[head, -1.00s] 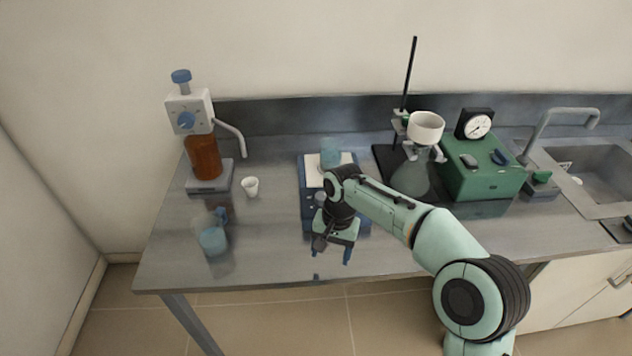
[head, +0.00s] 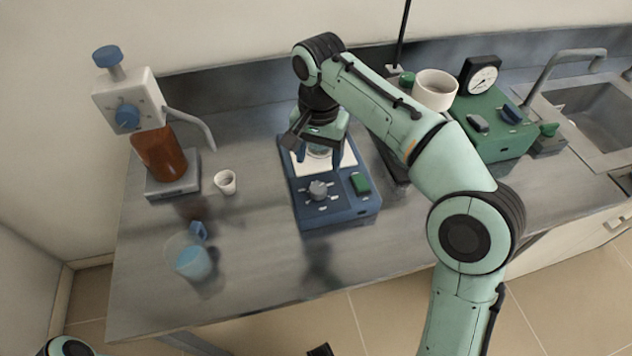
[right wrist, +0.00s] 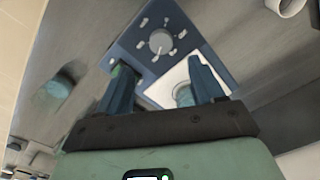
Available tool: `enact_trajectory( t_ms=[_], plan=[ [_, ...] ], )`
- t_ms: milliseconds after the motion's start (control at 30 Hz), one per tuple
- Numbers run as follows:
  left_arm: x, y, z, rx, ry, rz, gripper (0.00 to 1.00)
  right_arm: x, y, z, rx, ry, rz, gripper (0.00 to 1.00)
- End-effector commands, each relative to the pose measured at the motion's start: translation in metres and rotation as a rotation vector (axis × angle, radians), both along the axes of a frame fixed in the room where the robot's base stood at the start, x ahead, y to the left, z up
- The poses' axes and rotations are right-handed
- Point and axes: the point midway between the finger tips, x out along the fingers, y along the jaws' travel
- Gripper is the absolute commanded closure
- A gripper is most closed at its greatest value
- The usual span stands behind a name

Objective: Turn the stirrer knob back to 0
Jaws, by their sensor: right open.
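The stirrer (head: 335,215) is a blue box with a white top plate (head: 347,160), standing on the bench. Its grey round knob (head: 318,190) is on the sloped front panel among white marks, left of a green switch (head: 360,183). Nothing touches the knob; its exact setting is too small to read. My right gripper (head: 322,150) is open above the plate, behind the knob. In the right wrist view the gripper (right wrist: 163,75) has its fingers spread, with the knob (right wrist: 160,41) beyond the fingertips. A small glass vessel (right wrist: 183,95) on the plate shows between the fingers.
A brown bottle (head: 160,152) with a dispenser stands at left, near a white cup (head: 225,182) and a beaker of blue liquid (head: 193,260). The bench before the stirrer is clear.

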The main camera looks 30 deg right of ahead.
Motion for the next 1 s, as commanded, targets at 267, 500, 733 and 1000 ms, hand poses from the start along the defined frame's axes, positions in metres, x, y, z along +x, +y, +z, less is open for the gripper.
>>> enact_trajectory(
  t_ms=[267, 500, 733, 1000],
  plan=[
    [0.006, 0.0, -0.018, 0.004, -0.027, 0.005, 0.0, -0.001, 0.0, -0.063, 0.0, 0.004, 0.0, 0.33],
    [0.01, 0.0, -0.022, 0.006, -0.039, 0.008, 0.0, 0.0, 0.0, -0.09, 0.001, 0.001, 0.0, 0.33],
    [0.01, 0.0, -0.023, 0.006, -0.041, 0.008, 0.0, 0.0, 0.0, -0.096, 0.001, 0.001, 0.0, 0.33],
    [0.01, 0.0, -0.023, 0.006, -0.041, 0.009, 0.0, 0.0, 0.0, -0.095, 0.001, 0.001, 0.0, 0.72]
  ],
)
